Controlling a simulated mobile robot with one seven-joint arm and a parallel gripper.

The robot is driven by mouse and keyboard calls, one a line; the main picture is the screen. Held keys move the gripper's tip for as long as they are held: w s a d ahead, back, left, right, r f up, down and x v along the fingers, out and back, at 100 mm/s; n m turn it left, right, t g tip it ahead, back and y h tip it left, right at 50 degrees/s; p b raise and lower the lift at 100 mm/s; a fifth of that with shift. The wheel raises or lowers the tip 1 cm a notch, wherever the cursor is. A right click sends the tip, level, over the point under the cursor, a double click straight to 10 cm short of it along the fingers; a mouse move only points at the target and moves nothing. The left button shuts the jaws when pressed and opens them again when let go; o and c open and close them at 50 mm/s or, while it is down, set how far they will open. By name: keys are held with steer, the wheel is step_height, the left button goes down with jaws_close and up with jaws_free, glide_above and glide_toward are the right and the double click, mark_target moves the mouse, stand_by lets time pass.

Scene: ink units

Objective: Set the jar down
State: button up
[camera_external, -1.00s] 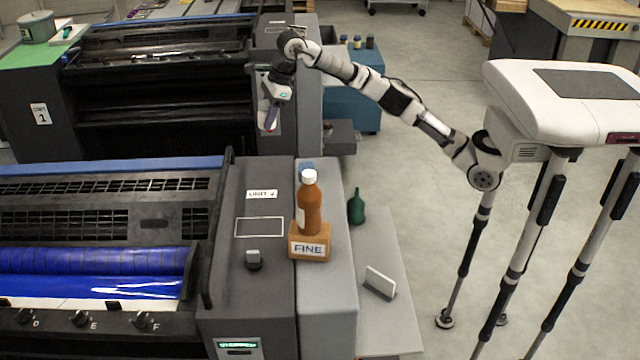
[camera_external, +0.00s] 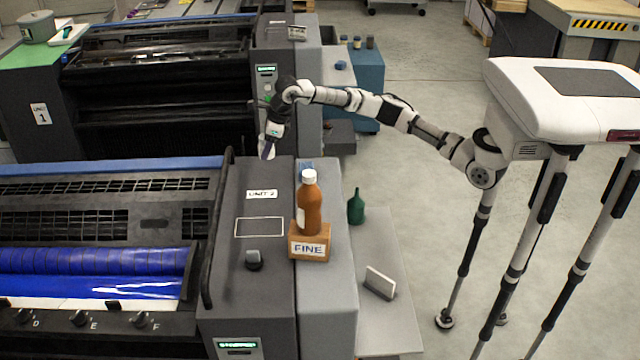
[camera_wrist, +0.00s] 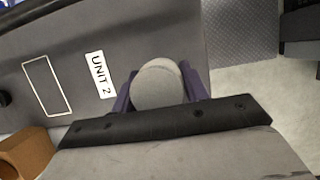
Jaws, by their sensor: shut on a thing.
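My gripper (camera_external: 268,150) has purple fingers and points down near the far end of the unit 2 console. In the wrist view, my gripper (camera_wrist: 160,92) is shut on the jar (camera_wrist: 158,84), whose pale grey-beige round top shows between the fingers. The jar's lower part is hidden, and it is hard to make out in the external view. A white outlined rectangle (camera_external: 259,227) is drawn on the grey console top, beside the "UNIT 2" label (camera_external: 262,194). The rectangle is empty and also shows in the wrist view (camera_wrist: 47,85), left of the jar.
A brown bottle (camera_external: 310,207) with a white cap stands on a "FINE" block (camera_external: 309,247), right of the rectangle. A dark knob (camera_external: 254,260) sits on the console in front of the rectangle. A green bottle (camera_external: 356,207) and small sign (camera_external: 380,283) stand on the side shelf.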

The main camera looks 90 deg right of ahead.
mark_target(269, 170)
steer(key=shift+f+p, duration=0.4)
steer(key=shift+f, duration=2.05)
steer(key=shift+f, duration=0.1)
steer(key=shift+f, duration=0.15)
steer(key=o, duration=1)
steer(key=b+v, duration=0.2)
steer(key=v, duration=1)
steer(key=shift+r, duration=0.25)
steer(key=shift+o, duration=0.4)
